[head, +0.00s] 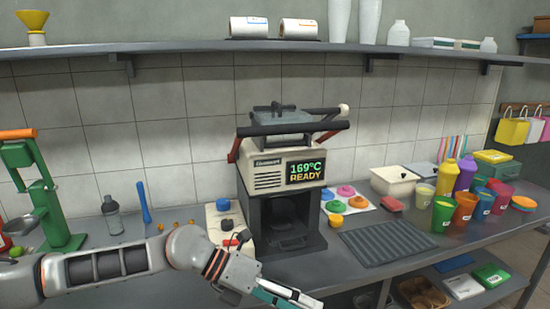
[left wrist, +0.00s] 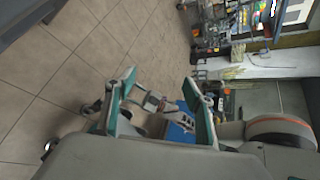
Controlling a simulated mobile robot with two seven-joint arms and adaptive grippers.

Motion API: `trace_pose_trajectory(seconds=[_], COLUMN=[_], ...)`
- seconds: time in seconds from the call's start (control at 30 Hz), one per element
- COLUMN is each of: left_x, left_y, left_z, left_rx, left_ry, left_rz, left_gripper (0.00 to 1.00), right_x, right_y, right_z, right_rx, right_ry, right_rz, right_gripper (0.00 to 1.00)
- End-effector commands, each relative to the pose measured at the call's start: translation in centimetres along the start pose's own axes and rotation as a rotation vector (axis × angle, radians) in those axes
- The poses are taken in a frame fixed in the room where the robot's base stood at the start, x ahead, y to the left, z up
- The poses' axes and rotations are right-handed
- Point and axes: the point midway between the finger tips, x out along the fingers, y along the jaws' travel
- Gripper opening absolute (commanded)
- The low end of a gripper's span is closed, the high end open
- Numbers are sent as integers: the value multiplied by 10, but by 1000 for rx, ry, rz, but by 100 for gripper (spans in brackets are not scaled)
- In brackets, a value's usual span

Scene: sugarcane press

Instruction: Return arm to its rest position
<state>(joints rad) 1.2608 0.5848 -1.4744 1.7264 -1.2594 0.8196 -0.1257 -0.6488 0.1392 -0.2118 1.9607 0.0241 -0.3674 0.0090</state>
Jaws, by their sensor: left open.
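My left arm comes in from the left in the head view, in front of the counter. My left gripper (head: 291,295) is at the bottom centre, in front of and below the press. In the left wrist view my left gripper (left wrist: 160,78) has its two teal fingers spread apart with nothing held between them. The press (head: 268,178) is a cream and dark machine with a red-and-black handle on top and a display reading 169°C READY. My right gripper is not in view.
The counter holds a green stand machine (head: 61,190) at left, a grooved dark tray (head: 386,240) right of the press, and several colourful cups (head: 465,211) at right. A shelf (head: 200,47) runs above. The left wrist view shows open tiled floor (left wrist: 70,65).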

Motion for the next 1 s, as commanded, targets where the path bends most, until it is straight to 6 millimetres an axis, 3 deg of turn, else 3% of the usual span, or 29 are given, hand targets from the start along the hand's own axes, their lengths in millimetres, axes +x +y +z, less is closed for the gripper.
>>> trace_pose_trajectory(seconds=[0.1,0.2,0.33,0.47,0.57,0.77,0.87,1.0], left_x=[29,41,45,39,30,8,-3,-16], left_y=[-33,-55,-72,-72,-60,-5,35,97], left_z=[-5,-1,8,18,24,19,3,-38], left_rx=[-119,-229,-394,-580,-732,-1067,-1243,-1497], left_ry=[-78,-156,-270,-393,-495,-708,-820,-980], left_rz=[-178,-311,-466,-598,-683,-805,-839,-855], left_gripper=[53,53,53,53,53,53,53,53], right_x=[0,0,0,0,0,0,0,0], right_y=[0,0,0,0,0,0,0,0], right_z=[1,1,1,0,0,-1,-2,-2], right_rx=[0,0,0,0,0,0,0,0], right_ry=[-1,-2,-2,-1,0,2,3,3], right_rz=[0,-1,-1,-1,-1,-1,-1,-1], right_gripper=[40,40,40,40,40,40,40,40])
